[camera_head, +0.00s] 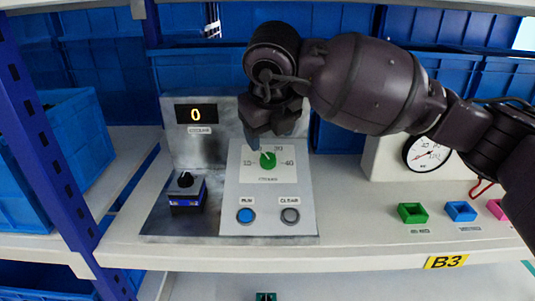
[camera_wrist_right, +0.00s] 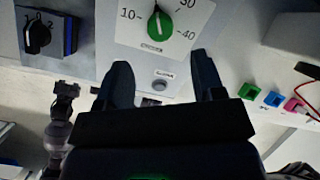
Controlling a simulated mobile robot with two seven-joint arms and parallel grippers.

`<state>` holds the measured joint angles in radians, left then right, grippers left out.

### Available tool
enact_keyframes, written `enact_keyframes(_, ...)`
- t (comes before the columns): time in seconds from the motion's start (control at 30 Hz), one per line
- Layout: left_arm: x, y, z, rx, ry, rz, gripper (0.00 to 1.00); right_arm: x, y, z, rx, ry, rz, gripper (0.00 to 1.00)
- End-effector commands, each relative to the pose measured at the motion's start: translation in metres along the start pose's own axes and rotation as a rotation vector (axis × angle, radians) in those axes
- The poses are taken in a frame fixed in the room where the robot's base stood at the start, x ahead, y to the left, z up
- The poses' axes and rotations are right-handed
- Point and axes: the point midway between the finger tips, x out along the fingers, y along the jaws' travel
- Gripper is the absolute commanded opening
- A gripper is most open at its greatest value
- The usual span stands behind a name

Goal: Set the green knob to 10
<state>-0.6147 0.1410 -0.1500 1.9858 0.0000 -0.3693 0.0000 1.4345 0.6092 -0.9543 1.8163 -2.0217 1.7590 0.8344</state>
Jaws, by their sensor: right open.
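The green knob (camera_head: 268,160) sits on the upright light panel (camera_head: 240,190), on a white dial. The labels 10, 30 and 40 show. My right gripper hides the 20 mark in the head view. The knob's white pointer leans up and slightly left, between 10 and 30; the knob also shows at the top of the right wrist view (camera_wrist_right: 160,26). My right gripper (camera_head: 270,132) is open in front of and above the knob, apart from it. Its two fingers (camera_wrist_right: 160,75) show empty in the wrist view. A dark arm part, likely my left gripper (camera_wrist_right: 65,92), shows there, its jaws unclear.
A display (camera_head: 196,114) reads 0. A black rotary switch (camera_head: 186,181) is left of the panel. A blue RUN button (camera_head: 246,216) and grey CLEAR button (camera_head: 290,216) lie below the knob. A round gauge (camera_head: 427,154) and coloured blocks (camera_head: 412,213) stand on the right.

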Motion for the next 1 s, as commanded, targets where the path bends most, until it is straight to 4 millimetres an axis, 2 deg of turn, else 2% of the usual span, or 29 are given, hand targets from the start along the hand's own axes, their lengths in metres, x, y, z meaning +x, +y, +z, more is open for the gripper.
enact_keyframes(0.03, 0.001, 0.000, 0.001, 0.000, -0.001, 0.000, 0.43, 0.011, 0.001, -0.001, 0.001, 0.005, 0.002, 0.62)
enact_keyframes(0.2, 0.004, 0.001, -0.002, 0.002, 0.006, 0.002, 0.43, 0.041, 0.000, -0.001, 0.001, 0.004, 0.002, 0.62)
enact_keyframes(0.43, 0.006, 0.001, -0.006, 0.003, 0.017, 0.004, 0.43, 0.070, 0.001, -0.001, 0.000, 0.003, 0.003, 0.62)
enact_keyframes(0.6, 0.007, 0.001, -0.007, 0.004, 0.019, 0.004, 0.43, 0.079, 0.000, 0.000, 0.000, 0.001, 0.002, 0.62)
enact_keyframes(0.9, 0.006, 0.001, -0.007, 0.004, 0.018, 0.004, 0.43, 0.081, 0.001, 0.000, 0.000, 0.001, 0.002, 0.62)
enact_keyframes(1.0, 0.006, 0.001, -0.005, 0.004, 0.015, 0.003, 0.43, 0.081, 0.001, 0.000, 0.000, 0.001, 0.002, 0.48)
